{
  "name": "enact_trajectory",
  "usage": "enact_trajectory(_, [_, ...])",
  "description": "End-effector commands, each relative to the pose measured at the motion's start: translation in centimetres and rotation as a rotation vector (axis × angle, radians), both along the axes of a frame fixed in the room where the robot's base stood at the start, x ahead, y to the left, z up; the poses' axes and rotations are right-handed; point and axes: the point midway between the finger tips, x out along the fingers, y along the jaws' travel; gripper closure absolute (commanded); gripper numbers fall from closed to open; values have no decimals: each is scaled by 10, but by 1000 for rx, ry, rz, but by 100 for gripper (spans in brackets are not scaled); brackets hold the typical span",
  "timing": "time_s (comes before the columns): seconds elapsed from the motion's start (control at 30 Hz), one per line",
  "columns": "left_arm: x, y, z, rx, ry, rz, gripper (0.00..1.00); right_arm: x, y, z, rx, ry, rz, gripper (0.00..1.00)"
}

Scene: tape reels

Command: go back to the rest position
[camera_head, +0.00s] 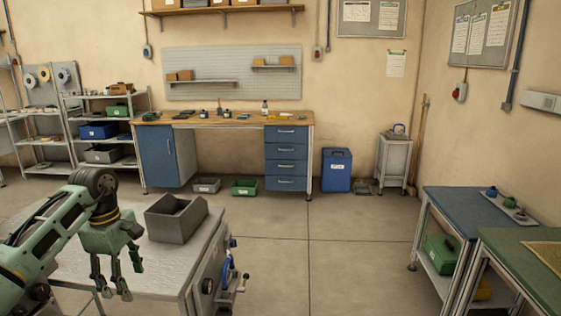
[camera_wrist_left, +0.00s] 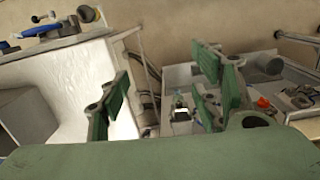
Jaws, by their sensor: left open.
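My left gripper (camera_head: 118,288) hangs at the lower left of the head view, above the near edge of a metal table (camera_head: 165,260), with its fingers pointing down. Its fingers are apart and nothing is between them. My right gripper is not in view.
A grey open bin (camera_head: 178,222) stands on the metal table, just right of the gripper. A vise with a blue part (camera_head: 228,268) is on the table's right side. A blue-topped cart (camera_head: 470,210) stands at the right. The middle floor is clear.

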Motion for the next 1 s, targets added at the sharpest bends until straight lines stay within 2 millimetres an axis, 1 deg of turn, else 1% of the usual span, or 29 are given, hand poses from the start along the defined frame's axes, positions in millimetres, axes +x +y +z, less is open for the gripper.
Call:
enact_trajectory(0.03, [1,-7,-8,-26,3,8,41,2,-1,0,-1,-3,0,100])
enact_trajectory(0.13, [4,-22,-21,-84,2,28,41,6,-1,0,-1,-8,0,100])
enact_trajectory(0.23, [6,-42,-38,-160,6,57,41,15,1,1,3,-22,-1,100])
enact_trajectory(0.37, [10,-77,-63,-292,17,120,41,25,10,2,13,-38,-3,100])
enact_trajectory(0.47, [11,-109,-87,-423,40,199,41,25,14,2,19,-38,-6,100])
enact_trajectory(0.57, [12,-152,-115,-607,86,334,41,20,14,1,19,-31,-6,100])
enact_trajectory(0.6, [12,-173,-129,-707,121,423,41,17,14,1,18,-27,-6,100])
enact_trajectory(0.67, [12,-202,-150,-869,189,595,41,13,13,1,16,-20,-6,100])
enact_trajectory(0.7, [14,-218,-165,-978,242,735,41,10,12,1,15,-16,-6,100])
enact_trajectory(0.77, [17,-233,-187,-1131,334,969,41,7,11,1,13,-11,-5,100])
enact_trajectory(0.8, [19,-238,-205,-1221,399,1138,41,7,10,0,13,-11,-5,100])
enact_trajectory(0.87, [18,-235,-238,-1334,502,1413,41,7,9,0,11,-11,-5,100])
enact_trajectory(0.9, [14,-228,-264,-1396,573,1611,41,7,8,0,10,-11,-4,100])
enact_trajectory(0.97, [3,-212,-307,-1460,667,1902,41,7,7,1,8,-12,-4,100])
enact_trajectory(1.0, [-6,-202,-332,-1485,717,2069,41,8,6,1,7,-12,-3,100])
